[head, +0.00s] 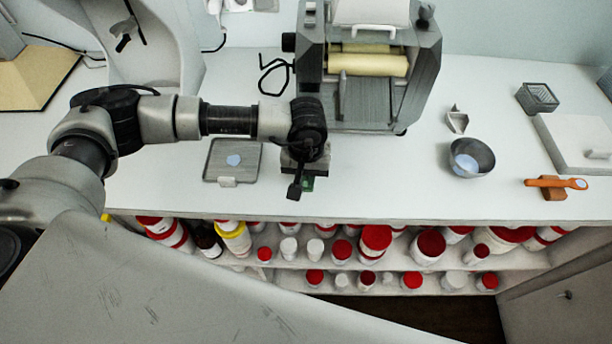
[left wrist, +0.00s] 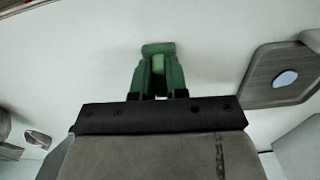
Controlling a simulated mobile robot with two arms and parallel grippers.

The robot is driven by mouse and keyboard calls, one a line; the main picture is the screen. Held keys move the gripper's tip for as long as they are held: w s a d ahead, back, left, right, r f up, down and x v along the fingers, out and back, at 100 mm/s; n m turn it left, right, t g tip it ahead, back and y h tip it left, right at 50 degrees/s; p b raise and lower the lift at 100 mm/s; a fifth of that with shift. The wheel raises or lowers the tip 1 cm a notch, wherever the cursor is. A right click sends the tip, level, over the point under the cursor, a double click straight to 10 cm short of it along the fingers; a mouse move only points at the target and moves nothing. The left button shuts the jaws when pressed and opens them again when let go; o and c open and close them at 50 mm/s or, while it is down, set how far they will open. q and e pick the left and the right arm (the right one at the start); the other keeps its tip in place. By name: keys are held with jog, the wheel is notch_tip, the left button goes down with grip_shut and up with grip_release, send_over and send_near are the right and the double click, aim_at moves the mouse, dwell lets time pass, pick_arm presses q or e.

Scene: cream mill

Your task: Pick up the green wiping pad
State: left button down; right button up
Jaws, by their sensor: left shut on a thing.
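My left gripper (head: 304,176) is at the front edge of the white worktop, in front of the roller mill. In the left wrist view its fingers (left wrist: 158,70) point down at the worktop and are shut on the green wiping pad (left wrist: 158,48). The pad's blocky end shows beyond the fingertips. In the head view only a small green patch of the pad (head: 308,184) shows under the gripper; the rest is hidden. I cannot tell whether the pad touches the worktop. My right gripper is in neither view.
The roller mill (head: 372,100) stands close behind the gripper. A grey tray with a pale blue spot (head: 218,160) lies to its left. A grey bowl (head: 480,150) and an orange-handled tool (head: 545,182) are to the right. Shelves of red-lidded jars (head: 375,240) lie below the edge.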

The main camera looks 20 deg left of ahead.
pick_arm(q)
jog(key=shift+r, duration=0.4)
notch_tip(320, 180, up, 3)
jog(key=shift+w+f+b, duration=0.1)
jog(key=shift+b, duration=0.8)
jog(key=s+d+r+b, duration=0.3)
jog(key=d+r, duration=0.4)
jog(key=d, duration=0.4)
jog(key=shift+d+b, duration=0.15)
jog(key=shift+b, duration=0.15)
jog(key=c, duration=1.7)
grip_release()
jog(key=shift+s, duration=0.1)
grip_shut()
